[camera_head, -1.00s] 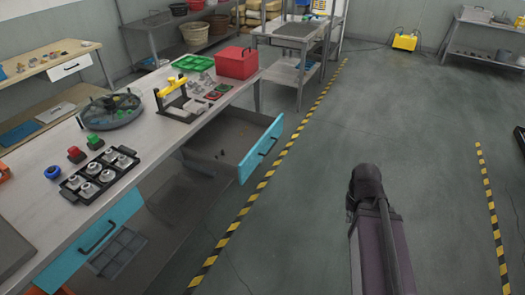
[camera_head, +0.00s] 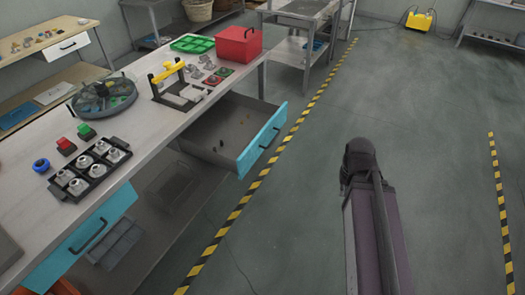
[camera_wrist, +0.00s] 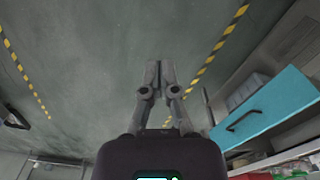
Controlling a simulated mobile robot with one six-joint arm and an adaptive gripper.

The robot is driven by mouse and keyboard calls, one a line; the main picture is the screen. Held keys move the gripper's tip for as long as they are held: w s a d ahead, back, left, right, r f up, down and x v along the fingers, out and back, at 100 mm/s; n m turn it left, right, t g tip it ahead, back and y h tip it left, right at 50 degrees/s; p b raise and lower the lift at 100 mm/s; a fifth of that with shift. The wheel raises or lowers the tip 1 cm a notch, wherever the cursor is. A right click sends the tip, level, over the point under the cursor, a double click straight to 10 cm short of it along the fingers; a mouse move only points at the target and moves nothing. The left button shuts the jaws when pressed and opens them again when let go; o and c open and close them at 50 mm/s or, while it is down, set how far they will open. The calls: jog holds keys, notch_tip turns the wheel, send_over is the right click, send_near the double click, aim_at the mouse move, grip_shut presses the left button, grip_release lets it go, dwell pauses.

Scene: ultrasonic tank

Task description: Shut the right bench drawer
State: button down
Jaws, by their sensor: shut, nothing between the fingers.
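The right bench drawer (camera_head: 258,147) has a blue front with a dark handle and is pulled well out from the bench. A few small dark and orange bits lie inside it. My gripper (camera_wrist: 160,68) shows in the wrist view, shut and empty over the floor, with its fingers close together. It is apart from any drawer. The left bench drawer (camera_head: 84,243), also blue-fronted, looks shut. A blue drawer front (camera_wrist: 275,108) with a dark handle shows at the right of the wrist view, seemingly the left drawer. The head view does not show my fingers.
A grey crate (camera_head: 117,240) sits below the left drawer. The floor (camera_head: 300,210) right of the bench is clear.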

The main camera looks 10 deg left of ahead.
aim_at(257, 150)
jog(key=w+a+f+t+y+b, duration=0.2)
jog(key=w+a+f+y+b, duration=0.8)
jog(key=b, duration=0.7)
jog(key=w+a+f+m+t+y+b, duration=0.2)
jog(key=w+a+f+y+b, duration=0.1)
jog(key=w+b, duration=0.4)
jog(key=w+a+f+m+t+y+b, duration=0.2)
jog(key=w+b, duration=0.5)
jog(key=b, duration=0.4)
jog(key=a+f+y, duration=0.1)
jog(key=a+y, duration=0.1)
jog(key=shift+a+f, duration=0.15)
jog(key=shift+a, duration=0.15)
jog(key=shift+a, duration=0.1)
jog(key=x, duration=1.3)
jog(key=shift+w+a, duration=0.2)
jog(key=shift+a, duration=0.15)
